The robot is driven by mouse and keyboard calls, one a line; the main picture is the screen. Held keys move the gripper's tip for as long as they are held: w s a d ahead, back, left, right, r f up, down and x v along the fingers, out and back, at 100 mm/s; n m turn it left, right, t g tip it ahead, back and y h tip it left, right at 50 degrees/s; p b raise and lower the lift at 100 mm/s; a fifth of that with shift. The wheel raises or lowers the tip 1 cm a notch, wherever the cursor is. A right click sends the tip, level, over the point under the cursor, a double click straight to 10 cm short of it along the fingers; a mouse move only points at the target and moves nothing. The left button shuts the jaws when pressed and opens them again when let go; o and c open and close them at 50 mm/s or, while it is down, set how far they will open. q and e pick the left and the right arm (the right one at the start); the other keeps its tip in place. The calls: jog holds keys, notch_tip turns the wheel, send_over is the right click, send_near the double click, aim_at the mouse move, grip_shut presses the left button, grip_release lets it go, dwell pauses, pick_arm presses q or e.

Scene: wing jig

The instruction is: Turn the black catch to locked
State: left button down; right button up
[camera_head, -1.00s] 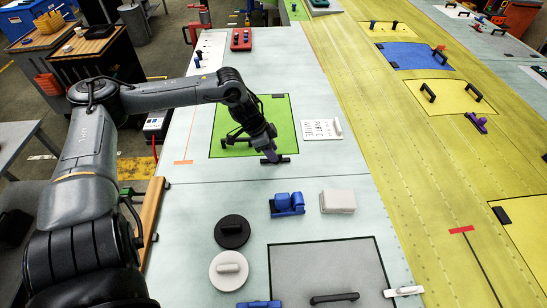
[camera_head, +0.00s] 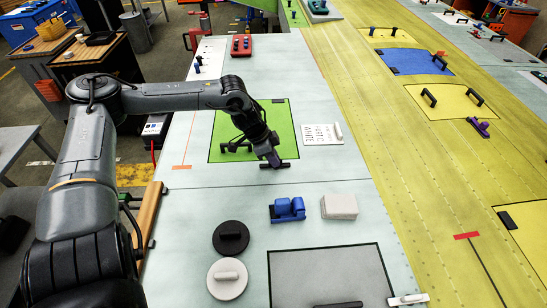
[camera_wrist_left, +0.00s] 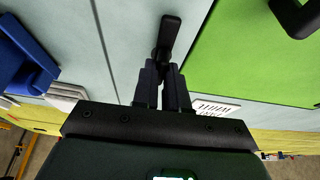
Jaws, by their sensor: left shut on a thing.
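The black catch (camera_head: 289,166) is a short dark bar on the pale surface just below the near edge of the green panel (camera_head: 226,153). It lies roughly level in the head view. My left gripper (camera_head: 272,160) comes down on it from above and is shut on it. In the left wrist view the catch (camera_wrist_left: 170,32) stands out beyond the two fingertips (camera_wrist_left: 160,66), and its lower end is between them. The fingers hide part of it. My right gripper does not show.
A white lettered card (camera_head: 322,133) lies right of the catch. A blue clamp-like block (camera_head: 288,209), a white block (camera_head: 339,206), a black disc (camera_head: 231,237) and a white disc (camera_head: 227,279) are nearer. The surface between the catch and the blue block is clear.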

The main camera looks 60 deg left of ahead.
pick_arm(q)
jog(key=shift+f+m+b, duration=0.15)
jog(key=shift+m+b, duration=0.15)
jog(key=shift+b, duration=0.4)
jog(key=m+b, duration=0.2)
jog(key=m+g+h+b, duration=0.1)
jog(key=b, duration=0.1)
jog(key=shift+w+a+f+m+b, duration=0.15)
jog(key=shift+a+m+b, duration=0.05)
jog(key=shift+m+b, duration=0.2)
jog(key=m+b, duration=0.1)
jog(key=m, duration=0.1)
jog(key=shift+m+g+h+b, duration=0.3)
jog(key=shift+g+h, duration=0.1)
jog(key=shift+w+r+m+g, duration=0.2)
jog(key=shift+m+g, duration=0.2)
jog(key=shift+m, duration=0.6)
jog(key=m+g, duration=0.1)
jog(key=m, duration=0.1)
jog(key=shift+r+m+h, duration=0.1)
jog(key=shift+m+h, duration=0.2)
jog(key=m, duration=0.2)
jog(key=m+g, duration=0.1)
jog(key=m, duration=0.1)
jog(key=shift+w+g, duration=0.2)
jog(key=shift+g, duration=0.1)
jog(key=shift+w+m+g+p, duration=0.1)
jog(key=shift+m+g+p, duration=0.2)
jog(key=shift+m, duration=0.8)
